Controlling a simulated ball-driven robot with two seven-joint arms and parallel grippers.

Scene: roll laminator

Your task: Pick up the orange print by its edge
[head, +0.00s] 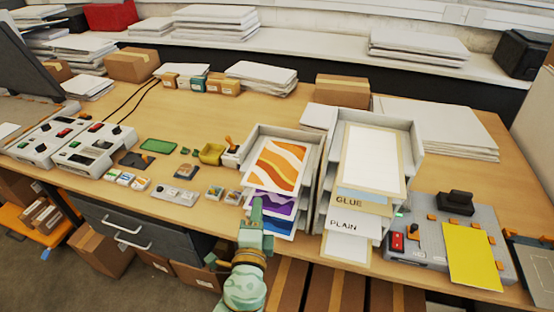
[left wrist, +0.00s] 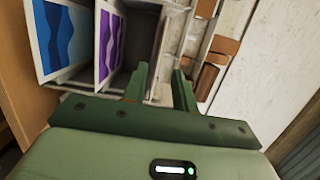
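The orange print (head: 277,165), a white sheet with wavy orange bands, lies in the top tray of the left tray stack (head: 309,152) in the head view. A purple print (head: 272,203) and a blue print (head: 270,225) stick out of the trays below; the left wrist view also shows the purple one (left wrist: 109,47) and the blue one (left wrist: 60,38). My left gripper (head: 257,207) is in front of the stack, near its lower prints. In the left wrist view its fingers (left wrist: 161,78) are apart with nothing visible between them. I cannot make out the orange print there. My right gripper is out of view.
A second tray stack (head: 415,150) with sheets labelled GLUE and PLAIN stands close on the right. A grey device with a yellow sheet (head: 470,250) is at the far right. Small items and control boxes (head: 95,145) lie to the left. Drawers (head: 135,230) and boxes are below the table edge.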

